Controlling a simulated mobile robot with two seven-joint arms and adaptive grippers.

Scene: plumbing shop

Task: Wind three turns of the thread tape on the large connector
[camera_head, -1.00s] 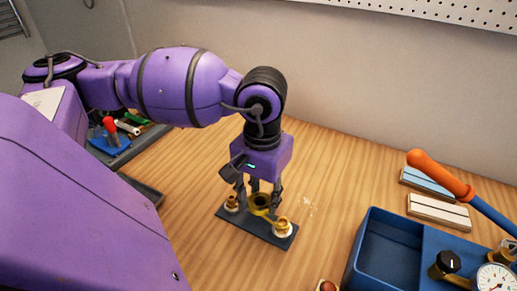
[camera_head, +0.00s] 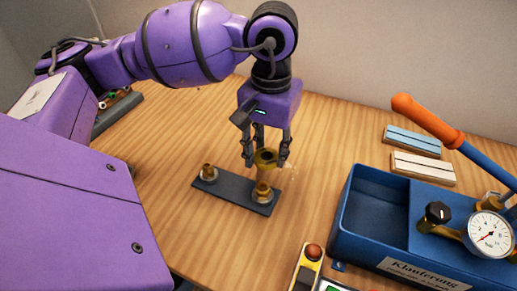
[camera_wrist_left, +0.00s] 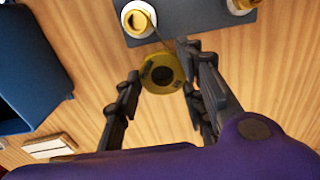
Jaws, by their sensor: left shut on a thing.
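My left gripper (camera_head: 266,156) is shut on the yellow thread tape roll (camera_head: 266,157), just behind the dark plate (camera_head: 233,190). The roll also shows between the fingers in the left wrist view (camera_wrist_left: 162,73). The brass large connector (camera_head: 262,190) stands on the plate's right end, in a pale base. In the left wrist view, a thin strand runs from the roll to this connector (camera_wrist_left: 138,19). A smaller brass connector (camera_head: 208,171) stands at the plate's left end. Windings on the large connector are too small to count. My right gripper is out of view.
A blue test pump tray (camera_head: 375,215) with a gauge (camera_head: 489,235) and orange-handled lever (camera_head: 428,120) stands at right. Two flat blocks (camera_head: 422,168) lie behind it. A yellow device with a red button (camera_head: 308,265) is at the front. Wood around the plate's left is clear.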

